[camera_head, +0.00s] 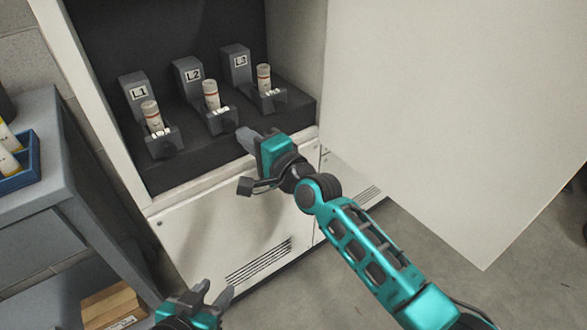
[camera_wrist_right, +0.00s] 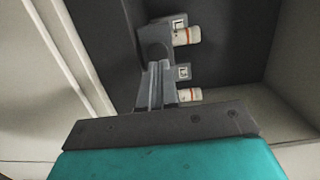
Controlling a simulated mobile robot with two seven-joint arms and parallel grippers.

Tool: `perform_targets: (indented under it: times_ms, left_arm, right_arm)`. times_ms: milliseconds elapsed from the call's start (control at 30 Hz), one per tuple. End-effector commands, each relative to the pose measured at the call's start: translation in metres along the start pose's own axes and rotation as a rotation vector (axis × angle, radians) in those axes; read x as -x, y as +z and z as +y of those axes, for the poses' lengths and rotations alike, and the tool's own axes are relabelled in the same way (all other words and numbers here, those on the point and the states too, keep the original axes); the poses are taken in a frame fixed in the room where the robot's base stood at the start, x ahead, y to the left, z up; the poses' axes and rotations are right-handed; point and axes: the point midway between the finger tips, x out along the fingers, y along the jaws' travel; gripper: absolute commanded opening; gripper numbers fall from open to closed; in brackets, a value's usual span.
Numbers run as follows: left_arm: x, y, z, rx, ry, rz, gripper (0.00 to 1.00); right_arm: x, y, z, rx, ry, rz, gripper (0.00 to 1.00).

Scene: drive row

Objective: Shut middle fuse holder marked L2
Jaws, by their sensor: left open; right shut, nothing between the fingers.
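The middle fuse holder, marked L2 (camera_head: 193,75), stands in the open cabinet between L1 (camera_head: 139,93) and L3 (camera_head: 240,61). Its carrier (camera_head: 222,123) is swung out toward the front, with a white fuse (camera_head: 211,95) with a red band standing in it. My right gripper (camera_head: 244,138) is shut and empty, just below and right of the L2 carrier; I cannot tell whether they touch. Its closed fingers (camera_wrist_right: 157,88) show in the right wrist view, with two fuses beside them.
L1 and L3 also have their carriers swung out with fuses in them. The white cabinet door (camera_head: 430,110) stands open at right. A grey bench (camera_head: 62,165) at left bears a blue tray (camera_head: 30,165) of fuses. A cardboard box (camera_head: 110,305) is on a lower shelf.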

Motion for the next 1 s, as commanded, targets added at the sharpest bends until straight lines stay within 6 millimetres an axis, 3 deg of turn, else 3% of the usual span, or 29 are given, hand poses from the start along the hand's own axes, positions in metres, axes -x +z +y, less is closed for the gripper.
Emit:
perform_targets:
  times_ms: [67,300,500,867,1000]
  left_arm:
    - [0.002,-0.003,0.0,0.001,0.0,-0.001,0.43]
    - [0.011,-0.011,0.002,0.002,0.002,-0.006,0.43]
    - [0.013,-0.015,0.001,-0.003,0.001,-0.006,0.43]
    - [0.014,-0.024,-0.002,-0.012,-0.001,0.006,0.43]
    - [0.022,-0.038,-0.003,-0.016,-0.005,0.012,0.43]
  right_arm:
    - [0.002,0.002,0.0,0.0,0.002,0.0,0.0]
    - [0.056,0.002,0.001,-0.001,0.007,-0.001,0.0]
    - [0.089,0.001,0.002,0.001,0.006,0.0,0.0]
    - [0.106,0.001,0.003,0.021,0.013,0.007,0.0]
    - [0.131,-0.005,0.017,0.182,0.084,0.06,0.0]
